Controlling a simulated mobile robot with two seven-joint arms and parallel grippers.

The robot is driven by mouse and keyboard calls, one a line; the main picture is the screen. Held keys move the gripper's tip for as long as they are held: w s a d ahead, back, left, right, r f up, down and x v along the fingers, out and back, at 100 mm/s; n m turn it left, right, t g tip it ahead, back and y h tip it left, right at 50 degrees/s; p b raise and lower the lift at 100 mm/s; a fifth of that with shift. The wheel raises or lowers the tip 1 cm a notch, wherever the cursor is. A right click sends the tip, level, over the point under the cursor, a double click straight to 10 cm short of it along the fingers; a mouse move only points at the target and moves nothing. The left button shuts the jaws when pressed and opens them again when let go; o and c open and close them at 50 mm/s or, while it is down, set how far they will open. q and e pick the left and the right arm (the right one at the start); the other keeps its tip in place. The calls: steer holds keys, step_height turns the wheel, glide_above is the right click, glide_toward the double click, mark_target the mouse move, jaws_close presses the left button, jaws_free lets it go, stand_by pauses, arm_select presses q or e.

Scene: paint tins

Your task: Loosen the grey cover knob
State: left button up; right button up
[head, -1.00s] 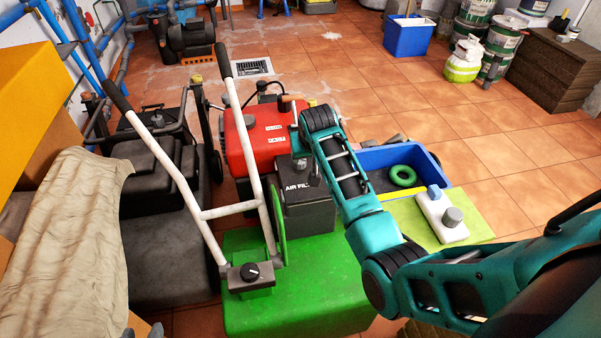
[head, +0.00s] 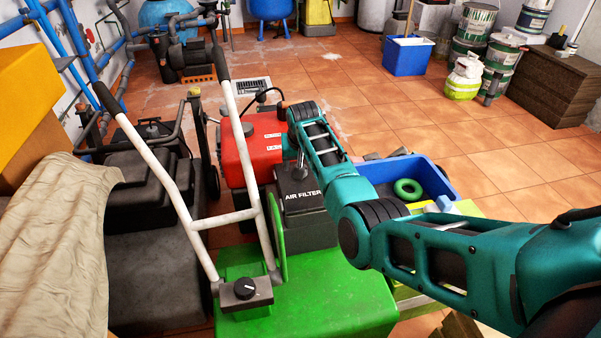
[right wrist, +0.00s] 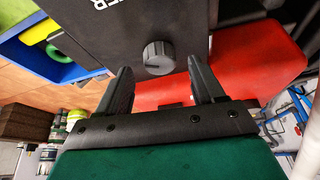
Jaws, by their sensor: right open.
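The grey cover knob (right wrist: 158,57) shows in the right wrist view as a ridged round knob on the black air filter cover (right wrist: 130,25). In the head view the air filter box (head: 303,197) stands behind the green deck, and I cannot make out the knob clearly there. My right gripper (right wrist: 159,68) is open and empty. Its two fingers point at the cover, one on each side of the knob in the picture; I see no contact. My right arm partly covers the gripper in the head view. My left gripper is not in view.
The red engine (head: 255,148) adjoins the box. A white handle frame (head: 225,219) rises left of it from the green deck (head: 320,300). A blue crate (head: 440,185) with a green ring (head: 408,189) lies to the right. Tiled floor (head: 370,110) is clear behind.

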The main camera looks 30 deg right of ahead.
steer(key=shift+w+d+f, duration=0.1)
steer(key=shift+w+f, duration=0.1)
steer(key=shift+f, duration=0.45)
steer(key=shift+w+f+b, duration=0.2)
steer(key=shift+f+b, duration=0.15)
steer(key=shift+b, duration=0.1)
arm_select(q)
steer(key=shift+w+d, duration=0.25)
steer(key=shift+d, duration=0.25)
arm_select(e)
steer(key=shift+c, duration=0.2)
steer(key=c, duration=1)
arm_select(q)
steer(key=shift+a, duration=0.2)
